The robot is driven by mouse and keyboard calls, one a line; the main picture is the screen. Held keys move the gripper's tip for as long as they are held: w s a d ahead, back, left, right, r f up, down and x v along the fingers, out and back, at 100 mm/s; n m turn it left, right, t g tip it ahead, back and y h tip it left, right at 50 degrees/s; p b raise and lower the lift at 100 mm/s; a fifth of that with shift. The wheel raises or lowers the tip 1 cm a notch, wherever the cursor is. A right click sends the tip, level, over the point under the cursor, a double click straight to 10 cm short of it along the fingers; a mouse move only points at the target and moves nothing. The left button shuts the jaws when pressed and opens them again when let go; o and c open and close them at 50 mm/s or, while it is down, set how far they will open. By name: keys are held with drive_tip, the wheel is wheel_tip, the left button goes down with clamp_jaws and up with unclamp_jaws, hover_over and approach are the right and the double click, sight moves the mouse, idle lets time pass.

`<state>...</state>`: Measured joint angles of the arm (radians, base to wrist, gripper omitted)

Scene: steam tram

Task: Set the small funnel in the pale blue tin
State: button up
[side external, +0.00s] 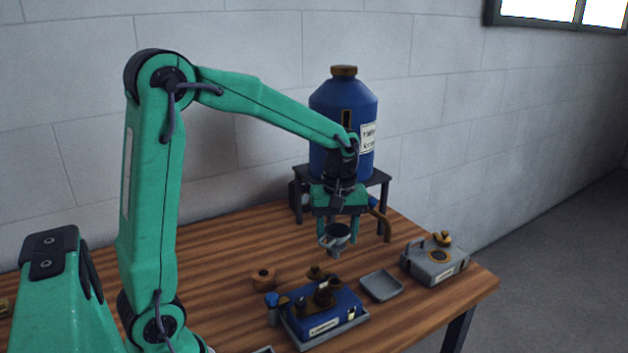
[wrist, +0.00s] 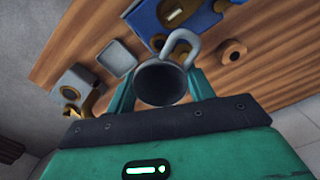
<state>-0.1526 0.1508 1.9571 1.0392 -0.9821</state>
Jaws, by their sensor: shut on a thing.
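The small grey funnel (side external: 335,237) is in my gripper (side external: 338,228), held above the table with its spout down. In the wrist view the funnel (wrist: 160,84) shows its dark round mouth and a looped handle between the two green fingers of my gripper (wrist: 160,92). A pale grey-blue tin (side external: 432,264), box-shaped, with a label and a brass-ringed opening on top, stands at the right of the table, apart from the funnel. It also shows in the wrist view (wrist: 76,76), at the left.
A shallow grey tray (side external: 381,286) lies left of the tin.

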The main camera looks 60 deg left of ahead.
sight(336, 258)
drive_tip(key=shift+f, duration=0.25)
drive_tip(key=shift+f, duration=3)
drive_tip(key=shift+f, duration=1.65)
idle(0.8)
drive_tip(key=o, duration=1)
drive_tip(key=shift+o, duration=0.2)
drive_tip(key=shift+r, duration=0.4)
drive_tip(key=shift+r, duration=0.35)
drive_tip(key=shift+r, duration=0.35)
drive_tip(key=shift+r, duration=0.35)
